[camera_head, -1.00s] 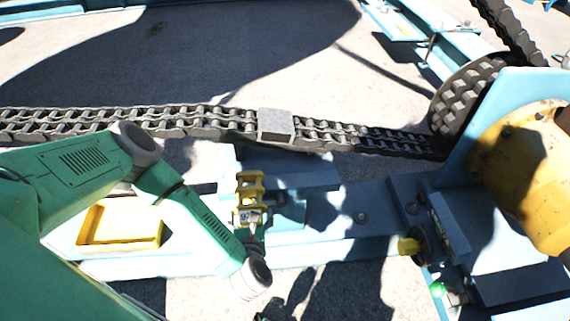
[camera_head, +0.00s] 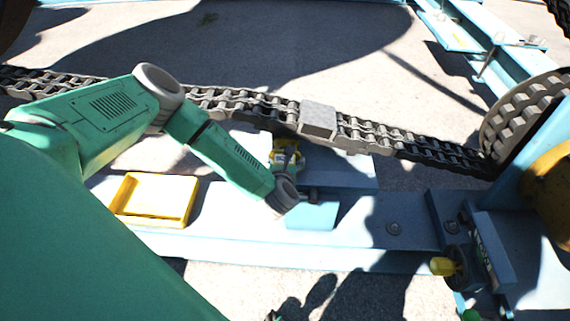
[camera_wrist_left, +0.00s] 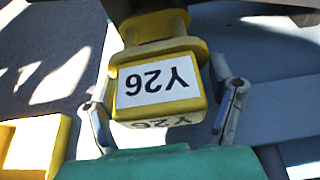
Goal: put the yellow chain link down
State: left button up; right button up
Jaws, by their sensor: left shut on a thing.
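The yellow chain link (camera_head: 288,150) is just below the dark chain (camera_head: 240,104) in the head view, partly hidden by my left gripper (camera_head: 284,178). In the left wrist view the yellow chain link (camera_wrist_left: 158,88) carries a white label reading Y26, upside down. My left gripper (camera_wrist_left: 166,108) is shut on it, with a finger on each side. The link is over or near the light blue beam below the chain; I cannot tell whether it touches anything.
A yellow tray (camera_head: 123,196) sits on the blue beam (camera_head: 240,245), left of my left gripper; it also shows in the left wrist view (camera_wrist_left: 63,140). A grey block (camera_head: 319,119) sits on the chain.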

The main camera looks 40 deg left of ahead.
pick_arm(q)
jog(key=shift+w+a+f+b, duration=0.3)
jog(key=shift+w+f+b, duration=0.15)
jog(key=shift+f, duration=0.3)
jog(key=shift+f, duration=0.15)
jog(key=o, duration=1.1)
jog(key=shift+f, duration=0.15)
jog(key=o, duration=0.5)
jog(key=shift+c, duration=0.2)
